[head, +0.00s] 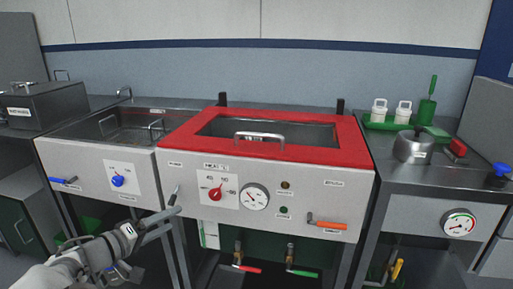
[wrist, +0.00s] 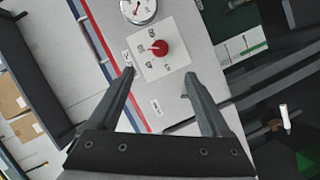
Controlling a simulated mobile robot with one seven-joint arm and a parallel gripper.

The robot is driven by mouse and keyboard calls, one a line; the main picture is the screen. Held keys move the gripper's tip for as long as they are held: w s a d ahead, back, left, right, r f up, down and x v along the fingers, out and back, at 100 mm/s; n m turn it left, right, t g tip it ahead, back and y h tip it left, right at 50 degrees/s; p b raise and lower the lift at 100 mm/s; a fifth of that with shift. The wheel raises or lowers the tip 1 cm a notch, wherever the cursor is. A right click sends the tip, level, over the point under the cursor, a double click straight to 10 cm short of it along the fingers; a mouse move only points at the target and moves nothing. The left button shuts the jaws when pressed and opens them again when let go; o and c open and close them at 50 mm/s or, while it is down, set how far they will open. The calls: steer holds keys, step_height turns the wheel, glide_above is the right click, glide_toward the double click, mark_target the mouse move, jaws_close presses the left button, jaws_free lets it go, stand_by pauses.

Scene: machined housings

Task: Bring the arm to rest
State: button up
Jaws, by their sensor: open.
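My gripper (head: 171,204) is at the lower left of the head view, in front of the machine's front panel. In the wrist view my gripper (wrist: 158,76) shows two fingers spread wide with nothing between them. A red dial knob (head: 215,194) sits on the white panel beyond the fingertips. The same red knob (wrist: 159,48) shows between and past the fingers in the wrist view. The gripper looks apart from the panel.
A red-framed lid (head: 350,150) with a metal handle covers the middle tank. A left basin has a blue knob (head: 118,181). A gauge (head: 254,197) and an orange lever (head: 327,224) are on the panel. A kettle-like pot (head: 413,149) and green tray (head: 378,123) stand right.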

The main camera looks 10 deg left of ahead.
steer(key=w+d+r+m+g, duration=0.1)
steer(key=d+r+m+g, duration=0.15)
steer(key=d, duration=0.65)
steer(key=d+r+m+g, duration=0.1)
steer(key=d+g, duration=0.3)
steer(key=d, duration=0.6)
steer(key=w+d+r+m+g, duration=0.1)
steer(key=d+r+g, duration=0.15)
steer(key=d, duration=0.65)
steer(key=s+d+r+m+y, duration=0.1)
steer(key=s+d+r+y, duration=0.15)
steer(key=s+d, duration=0.7)
steer(key=s+d+r+m+y, duration=0.15)
steer(key=s+d+y, duration=0.25)
steer(key=s+d, duration=0.55)
steer(key=s+a+r+p, duration=0.1)
steer(key=r+p, duration=1)
steer(key=s+a+r+p, duration=0.1)
steer(key=s+r+p, duration=0.1)
steer(key=r+p, duration=1)
steer(key=shift+a+p, duration=0.3)
steer(key=shift+a, duration=0.1)
